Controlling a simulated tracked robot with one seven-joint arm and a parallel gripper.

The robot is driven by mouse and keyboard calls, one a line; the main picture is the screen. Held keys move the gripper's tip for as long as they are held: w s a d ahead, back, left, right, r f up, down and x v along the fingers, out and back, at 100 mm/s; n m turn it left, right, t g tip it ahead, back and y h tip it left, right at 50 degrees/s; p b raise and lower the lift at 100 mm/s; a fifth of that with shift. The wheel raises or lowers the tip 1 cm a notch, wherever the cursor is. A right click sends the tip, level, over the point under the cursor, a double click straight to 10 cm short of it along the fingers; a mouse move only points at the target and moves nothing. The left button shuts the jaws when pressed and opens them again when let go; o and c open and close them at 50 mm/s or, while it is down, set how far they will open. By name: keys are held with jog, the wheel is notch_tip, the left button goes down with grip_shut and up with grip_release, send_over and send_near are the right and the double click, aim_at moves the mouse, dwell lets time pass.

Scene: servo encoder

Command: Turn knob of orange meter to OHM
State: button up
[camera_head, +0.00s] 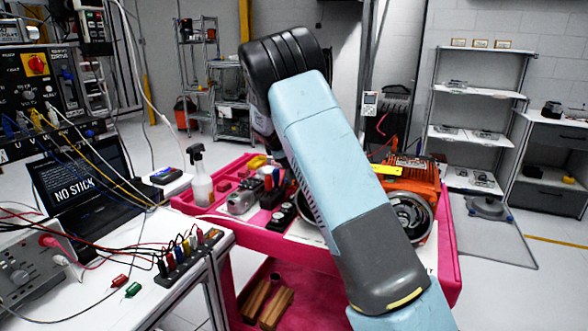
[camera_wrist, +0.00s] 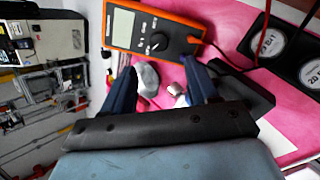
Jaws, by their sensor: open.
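The orange meter (camera_wrist: 180,22) lies at the top of the wrist view on a pink surface. It has a grey display (camera_wrist: 124,27) and a round dark knob (camera_wrist: 157,43) with a light pointer mark. The printing around the knob is too small to read. My gripper (camera_wrist: 155,72) is open, its two dark blue fingers pointing toward the meter's near edge. The knob shows beyond and between the fingertips, apart from them. In the head view my arm crosses the pink cart (camera_head: 452,245), and I cannot make out the gripper or the meter there.
A grey rounded object (camera_wrist: 147,78) and a small metallic piece (camera_wrist: 175,89) show between the fingers. Black boxes (camera_wrist: 277,45) with round white labels stand at the right, with cables. A spray bottle (camera_head: 199,182) stands on the cart's left. A white bench (camera_head: 90,300) carries wires.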

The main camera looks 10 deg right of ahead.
jog(key=x, duration=0.9)
jog(key=shift+w+d+f, duration=0.15)
jog(key=shift+d+f, duration=0.05)
